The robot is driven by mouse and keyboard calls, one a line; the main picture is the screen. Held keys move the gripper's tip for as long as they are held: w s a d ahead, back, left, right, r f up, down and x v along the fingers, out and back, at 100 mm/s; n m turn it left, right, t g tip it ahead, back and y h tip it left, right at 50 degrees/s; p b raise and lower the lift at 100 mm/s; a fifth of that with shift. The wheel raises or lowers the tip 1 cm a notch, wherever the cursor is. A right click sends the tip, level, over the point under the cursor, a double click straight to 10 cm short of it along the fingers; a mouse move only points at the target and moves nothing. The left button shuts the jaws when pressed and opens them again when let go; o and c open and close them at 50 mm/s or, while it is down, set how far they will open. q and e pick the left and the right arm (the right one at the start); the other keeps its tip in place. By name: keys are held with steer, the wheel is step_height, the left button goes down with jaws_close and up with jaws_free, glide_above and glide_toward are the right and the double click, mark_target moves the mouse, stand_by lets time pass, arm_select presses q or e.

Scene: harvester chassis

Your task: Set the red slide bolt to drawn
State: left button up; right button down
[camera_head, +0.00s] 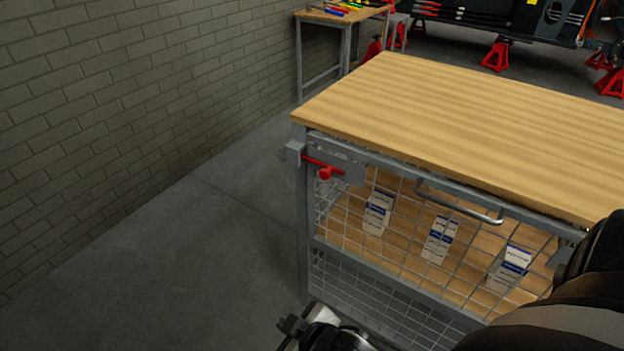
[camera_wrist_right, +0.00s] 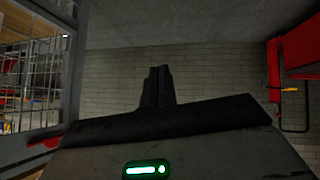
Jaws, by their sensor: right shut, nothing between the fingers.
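The red slide bolt (camera_head: 325,170) is on the upper left corner of the mesh door of a wood-topped bench. Its red rod reaches left to a grey block (camera_head: 295,152) on the corner post, and its knob sticks out toward me. My right gripper (camera_head: 288,326) is low at the bottom of the head view, below and apart from the bolt. In the wrist view its fingers (camera_wrist_right: 158,88) are together and empty. A red piece (camera_wrist_right: 45,141) shows at the left of that view; I cannot tell if it is the bolt. My left gripper is out of view.
The mesh door (camera_head: 400,235) has a grey bar handle (camera_head: 460,203), with several cartons behind the mesh. The wooden top (camera_head: 450,120) overhangs the door. A brick wall (camera_head: 130,110) stands left, with clear floor (camera_head: 200,250) between. My right arm covers the lower right.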

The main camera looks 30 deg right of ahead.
steer(key=w+d+n+h+b, duration=0.1)
steer(key=w+d+n+h, duration=0.2)
steer(key=w, duration=0.4)
steer(key=w+d+n+h+b, duration=0.1)
steer(key=w+d+h+b, duration=0.15)
steer(key=w+h, duration=0.35)
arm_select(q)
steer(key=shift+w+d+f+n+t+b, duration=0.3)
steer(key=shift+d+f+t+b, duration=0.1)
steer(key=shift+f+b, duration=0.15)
arm_select(e)
steer(key=w+d+r+h, duration=0.2)
steer(key=w+r+h, duration=0.1)
steer(key=r, duration=0.3)
steer(key=w+d+r+g+h, duration=0.1)
steer(key=w+d+r+h, duration=0.1)
steer(key=w+r+h, duration=0.2)
step_height(320, 180, up, 3)
steer(key=shift+d+f+m, duration=0.2)
steer(key=shift+d+m, duration=0.1)
steer(key=shift+d, duration=0.05)
steer(key=shift+w, duration=0.1)
